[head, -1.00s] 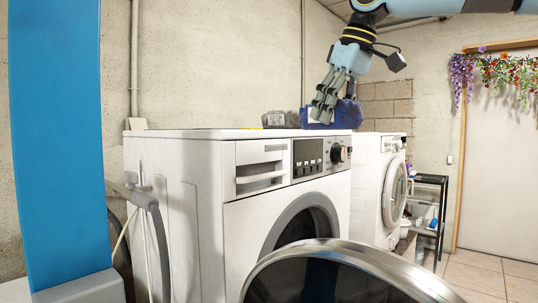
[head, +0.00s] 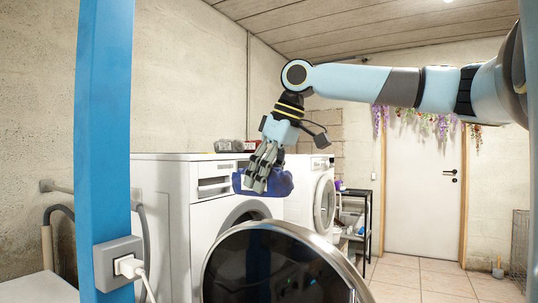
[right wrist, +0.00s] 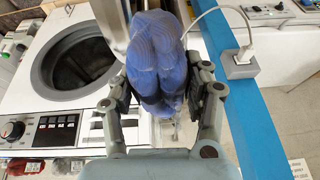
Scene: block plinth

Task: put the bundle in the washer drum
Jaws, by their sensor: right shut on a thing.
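The blue, folded cloth bundle (head: 282,183) is in my right gripper (head: 260,172), held in the air in front of the washer's control panel. In the right wrist view the bundle (right wrist: 155,62) sits between the two fingers, which are shut on it. The white front-loading washer (head: 165,200) stands at left centre. Its round door (head: 275,268) is swung open toward me and covers most of the drum opening (head: 243,211) in the head view. The right wrist view shows the dark drum (right wrist: 75,62) open, left of the bundle. My left gripper is not in view.
A blue post (head: 103,120) with a socket box (head: 118,262) and white plug stands at the front left. A second washer (head: 310,195) and a black shelf (head: 356,215) stand beyond. Grey and red items lie on the washer's top.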

